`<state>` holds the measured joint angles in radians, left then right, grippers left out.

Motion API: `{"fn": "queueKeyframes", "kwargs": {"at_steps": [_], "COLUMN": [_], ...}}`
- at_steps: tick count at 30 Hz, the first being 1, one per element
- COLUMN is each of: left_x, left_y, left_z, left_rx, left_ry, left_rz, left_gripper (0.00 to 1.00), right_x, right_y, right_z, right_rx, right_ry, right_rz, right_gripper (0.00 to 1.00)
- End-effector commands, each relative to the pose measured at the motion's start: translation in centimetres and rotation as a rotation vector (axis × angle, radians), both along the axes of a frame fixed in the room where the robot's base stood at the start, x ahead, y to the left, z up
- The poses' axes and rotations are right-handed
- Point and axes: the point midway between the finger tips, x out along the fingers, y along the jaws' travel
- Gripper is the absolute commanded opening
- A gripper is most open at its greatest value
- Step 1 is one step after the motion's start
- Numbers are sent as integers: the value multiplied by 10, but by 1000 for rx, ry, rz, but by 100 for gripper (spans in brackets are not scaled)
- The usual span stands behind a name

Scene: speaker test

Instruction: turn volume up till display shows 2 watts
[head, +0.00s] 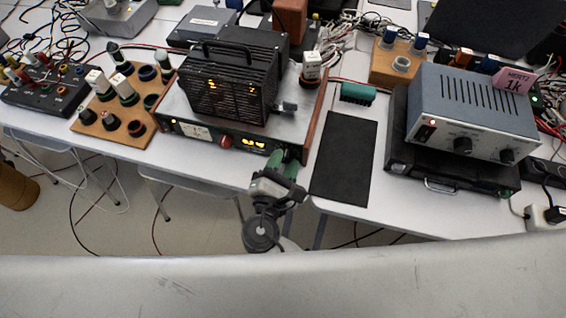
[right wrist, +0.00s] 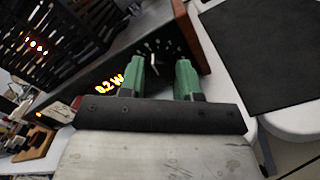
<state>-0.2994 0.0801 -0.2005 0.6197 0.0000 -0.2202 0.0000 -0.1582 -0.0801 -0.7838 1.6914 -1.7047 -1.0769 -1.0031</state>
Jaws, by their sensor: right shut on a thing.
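The amplifier (head: 185,100) has wooden side panels and a dark front panel. Its lit yellow display (head: 253,143) reads what looks like 0.2 W in the right wrist view (right wrist: 109,84). The volume knob (right wrist: 155,58) sits right of the display, with pale scale marks around it. My right gripper (head: 284,160) is at the right end of the front panel. Its green fingers, also in the right wrist view (right wrist: 166,70), are shut on the knob, which they partly hide. My left gripper is not in view.
A black caged unit (head: 235,85) stands on the amplifier. A red knob (head: 226,141) is left of the display. A black mat (head: 345,155) lies to the right, then a grey instrument (head: 470,105) on a black case.

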Motion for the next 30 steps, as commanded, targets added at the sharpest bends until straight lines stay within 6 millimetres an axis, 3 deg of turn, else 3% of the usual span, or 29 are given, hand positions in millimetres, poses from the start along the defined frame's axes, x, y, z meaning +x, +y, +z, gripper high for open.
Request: {"fn": "queueKeyframes", "kwargs": {"at_steps": [17,18,22,30], "left_x": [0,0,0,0], "left_y": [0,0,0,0], "left_z": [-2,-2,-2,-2], "left_rx": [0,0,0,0], "left_ry": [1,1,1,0], "left_rz": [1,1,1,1], "left_gripper": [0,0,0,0], "right_x": [0,0,0,-1], "right_y": [0,0,0,0], "right_z": [0,0,0,0], "right_rx": [34,34,34,33], "right_ry": [-12,-12,-12,-12], "right_rz": [-2,-2,-1,-1], "right_gripper": [9,39,58,58]}}
